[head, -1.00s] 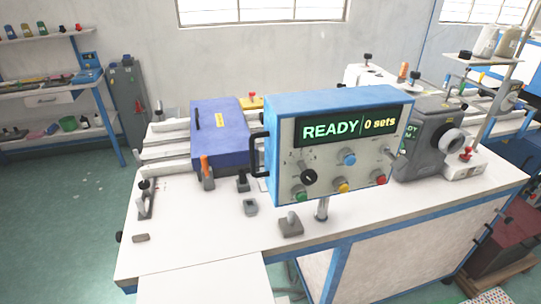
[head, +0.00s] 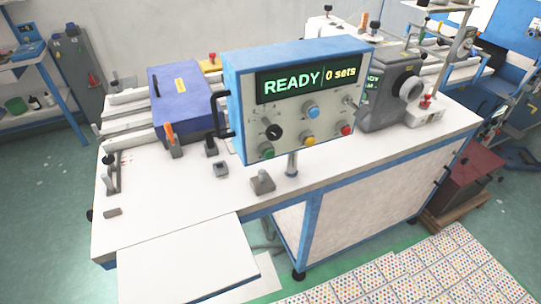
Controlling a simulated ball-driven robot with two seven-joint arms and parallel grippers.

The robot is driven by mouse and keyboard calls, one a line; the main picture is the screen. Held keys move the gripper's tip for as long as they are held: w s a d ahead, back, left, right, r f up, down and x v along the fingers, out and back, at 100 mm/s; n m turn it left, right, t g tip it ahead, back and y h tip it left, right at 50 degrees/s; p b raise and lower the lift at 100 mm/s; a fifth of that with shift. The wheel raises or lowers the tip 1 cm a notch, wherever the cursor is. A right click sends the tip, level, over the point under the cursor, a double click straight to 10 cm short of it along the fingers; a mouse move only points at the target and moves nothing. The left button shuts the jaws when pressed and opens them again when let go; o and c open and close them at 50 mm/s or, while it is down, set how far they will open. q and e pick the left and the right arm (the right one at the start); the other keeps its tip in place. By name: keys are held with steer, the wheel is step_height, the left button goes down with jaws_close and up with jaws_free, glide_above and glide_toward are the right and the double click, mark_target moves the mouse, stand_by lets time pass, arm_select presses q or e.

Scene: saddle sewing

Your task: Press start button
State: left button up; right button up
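The control box (head: 298,100) is blue with a light grey front panel and stands on a short post above the white machine table. Its screen (head: 308,80) reads "READY" and "0 sets". A green button (head: 266,150) sits at the lower left of the panel, a yellow one (head: 309,141) at the lower middle and a red one (head: 345,130) at the lower right. A blue button (head: 312,110) and a black knob (head: 274,132) sit above them. No label for start is legible. Neither of my grippers shows in the head view.
The white table (head: 150,215) has a blue frame and a lower shelf at its front left. A blue-purple cover (head: 182,97) and a grey machine head (head: 388,90) flank the box. Dotted mats (head: 430,265) lie on the floor at the lower right; green floor is clear at left.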

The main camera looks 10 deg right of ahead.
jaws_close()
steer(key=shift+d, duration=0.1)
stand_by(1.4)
